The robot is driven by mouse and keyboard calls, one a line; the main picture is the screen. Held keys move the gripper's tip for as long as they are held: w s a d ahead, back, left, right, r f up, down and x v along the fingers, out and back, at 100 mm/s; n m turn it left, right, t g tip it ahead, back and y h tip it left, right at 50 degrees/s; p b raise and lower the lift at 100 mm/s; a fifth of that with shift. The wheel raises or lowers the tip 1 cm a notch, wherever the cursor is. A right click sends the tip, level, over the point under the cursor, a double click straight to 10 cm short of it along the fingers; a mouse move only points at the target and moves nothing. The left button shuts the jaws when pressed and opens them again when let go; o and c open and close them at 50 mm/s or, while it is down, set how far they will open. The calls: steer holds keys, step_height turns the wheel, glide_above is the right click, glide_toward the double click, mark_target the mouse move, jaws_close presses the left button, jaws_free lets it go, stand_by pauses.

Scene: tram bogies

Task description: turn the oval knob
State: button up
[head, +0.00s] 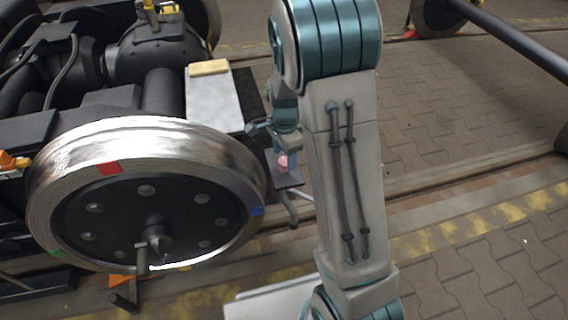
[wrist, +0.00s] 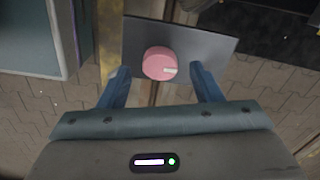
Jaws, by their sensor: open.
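The pink oval knob (wrist: 160,63) sits on a dark flat plate (wrist: 205,40) in the wrist view, with a pale mark on its right side. My gripper (wrist: 160,80) is open, its two blue fingers on the left and right of the knob's near side. I cannot tell whether they touch it. In the head view the knob (head: 283,162) shows small and partly hidden beside my gripper (head: 285,152), on the dark plate (head: 290,181) right of the big wheel.
A large steel wheel (head: 150,135) with coloured marks stands just left of the plate. A grey box (head: 213,100) with a tan block (head: 209,68) on it stands behind. Open paving (head: 450,120) lies to the right, crossed by rails.

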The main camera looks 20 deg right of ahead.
steer(key=shift+f, duration=1.05)
steer(key=c, duration=1)
